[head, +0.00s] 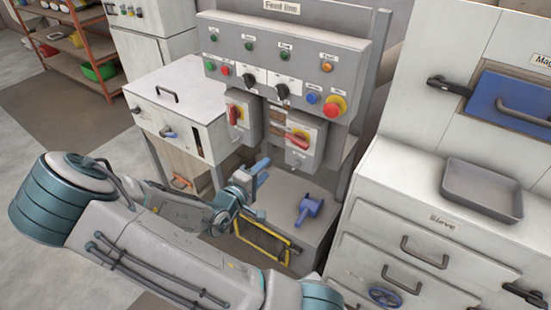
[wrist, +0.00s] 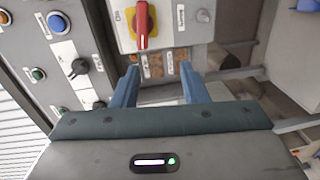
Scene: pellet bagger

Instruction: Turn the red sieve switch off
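Two red rotary switches on yellow plates sit on grey boxes below the feed line panel. In the head view, the left red switch (head: 234,115) has its handle roughly upright; the right red switch (head: 297,141) has its handle lying roughly sideways. I cannot read which is labelled for the sieve. The wrist view shows one red switch (wrist: 143,25) at the top, apparently the right one, beyond my fingertips. My gripper (head: 258,178) is below and in front of the switch boxes. Its blue fingers (wrist: 160,72) are apart with nothing between them.
The feed line panel (head: 285,50) carries several buttons, black knobs and a red emergency button (head: 335,106). A blue valve handle (head: 309,208) stands on the low grey box. A drawer cabinet labelled Sieve with a grey tray (head: 482,190) is at the right.

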